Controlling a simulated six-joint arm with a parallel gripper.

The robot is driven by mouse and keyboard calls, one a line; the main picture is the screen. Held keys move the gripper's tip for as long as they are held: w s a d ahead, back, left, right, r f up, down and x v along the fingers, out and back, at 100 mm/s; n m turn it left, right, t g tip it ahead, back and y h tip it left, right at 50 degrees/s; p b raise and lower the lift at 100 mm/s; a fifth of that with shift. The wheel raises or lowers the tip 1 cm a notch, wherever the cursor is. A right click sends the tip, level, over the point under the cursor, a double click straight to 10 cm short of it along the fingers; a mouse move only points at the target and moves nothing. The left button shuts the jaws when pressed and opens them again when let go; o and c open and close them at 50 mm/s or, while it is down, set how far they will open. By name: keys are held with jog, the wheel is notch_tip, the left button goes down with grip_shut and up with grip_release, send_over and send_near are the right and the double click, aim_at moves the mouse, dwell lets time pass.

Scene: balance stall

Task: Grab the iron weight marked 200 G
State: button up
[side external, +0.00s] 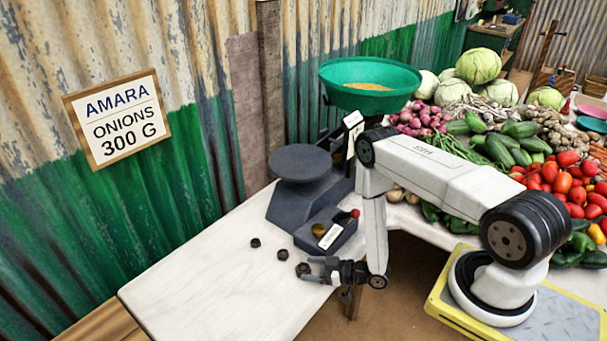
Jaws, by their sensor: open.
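Several small dark iron weights stand near the front edge of the white table. One weight (256,243) is farthest left, another weight (283,254) is in the middle, and a third weight (303,268) is closest to my gripper. Their markings are too small to read, so I cannot tell which is the 200 G one. My gripper (310,271) is open, low over the table edge, and points left. Its fingertips are right beside the third weight. I cannot tell whether they touch it or stand around it.
A dark balance scale with a flat round plate (300,164) and a green pan (371,77) stands behind. Vegetables fill the right. The table's left part (200,290) is clear. A wall sign (118,118) reads "AMARA ONIONS 300 G".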

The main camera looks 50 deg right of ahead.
aim_at(304, 268)
jog(key=shift+x, duration=2.25)
grip_shut()
